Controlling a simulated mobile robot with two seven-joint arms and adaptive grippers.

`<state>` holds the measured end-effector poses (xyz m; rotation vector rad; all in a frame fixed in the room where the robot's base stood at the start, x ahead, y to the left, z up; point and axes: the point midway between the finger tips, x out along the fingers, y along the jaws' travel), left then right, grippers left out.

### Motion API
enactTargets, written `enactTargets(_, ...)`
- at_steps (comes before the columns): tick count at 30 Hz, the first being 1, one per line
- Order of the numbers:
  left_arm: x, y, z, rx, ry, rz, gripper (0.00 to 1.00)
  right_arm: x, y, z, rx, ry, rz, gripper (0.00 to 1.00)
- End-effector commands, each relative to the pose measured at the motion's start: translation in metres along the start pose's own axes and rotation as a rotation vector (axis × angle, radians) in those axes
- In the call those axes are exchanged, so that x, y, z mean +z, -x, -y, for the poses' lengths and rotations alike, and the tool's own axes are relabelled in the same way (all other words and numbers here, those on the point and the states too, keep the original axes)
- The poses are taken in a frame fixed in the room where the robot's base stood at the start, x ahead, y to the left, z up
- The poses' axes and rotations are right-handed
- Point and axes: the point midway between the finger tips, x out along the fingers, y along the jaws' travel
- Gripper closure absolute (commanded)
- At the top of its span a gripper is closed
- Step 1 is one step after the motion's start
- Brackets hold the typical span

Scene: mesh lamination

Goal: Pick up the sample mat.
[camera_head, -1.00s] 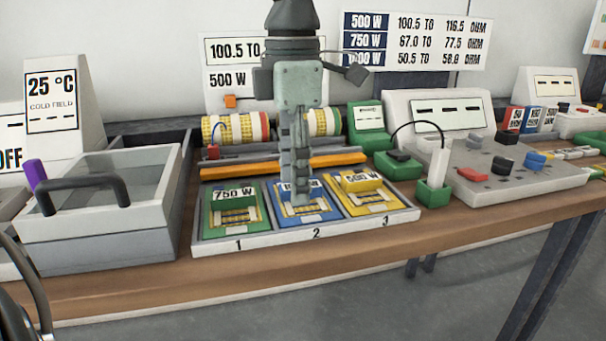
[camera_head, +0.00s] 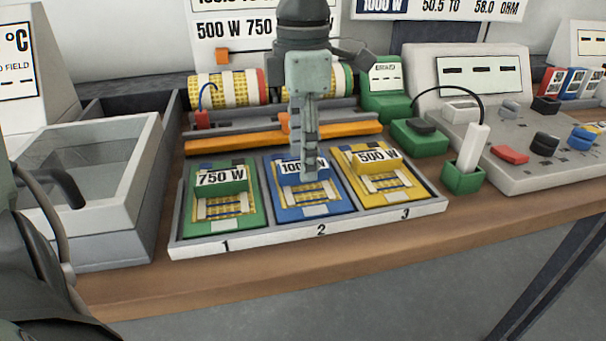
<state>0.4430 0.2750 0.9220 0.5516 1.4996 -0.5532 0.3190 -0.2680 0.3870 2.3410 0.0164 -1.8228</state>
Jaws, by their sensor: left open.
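Three sample mats lie in a grey tray (camera_head: 325,231) with slots numbered 1, 2 and 3. The green mat (camera_head: 247,215) has a 750 W tab in slot 1. The blue mat (camera_head: 283,214) is in slot 2, its label partly hidden by my gripper. The yellow mat (camera_head: 404,196) has a 500 W tab in slot 3. My left gripper (camera_head: 310,172) points down over the blue mat's tab, seen edge-on. It is open, with the finger gap hard to see; I cannot tell whether it touches the tab. My right gripper is out of view.
A lidded grey box with a dark handle (camera_head: 55,190) stands left of the tray. Mesh rolls (camera_head: 225,89) and an orange bar (camera_head: 235,142) lie behind. A green holder with a white probe (camera_head: 472,147) and a control panel (camera_head: 530,170) stand right. The wooden front edge (camera_head: 240,280) is clear.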

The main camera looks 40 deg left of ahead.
Motion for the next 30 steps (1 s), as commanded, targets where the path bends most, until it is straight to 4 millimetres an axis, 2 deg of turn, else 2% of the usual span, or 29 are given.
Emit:
enactTargets(4,-0.001,-0.017,0.0,0.0,-0.001,-0.002,0.5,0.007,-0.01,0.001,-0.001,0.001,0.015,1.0)
enactTargets(12,0.0,-0.02,0.0,0.001,0.0,0.001,0.5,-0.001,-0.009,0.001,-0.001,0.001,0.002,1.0)
enactTargets(24,0.0,-0.02,0.0,0.001,0.0,0.001,1.0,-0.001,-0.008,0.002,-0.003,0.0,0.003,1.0)
enactTargets(30,0.0,-0.02,0.0,0.001,0.0,0.001,1.0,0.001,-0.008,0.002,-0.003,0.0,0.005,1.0)
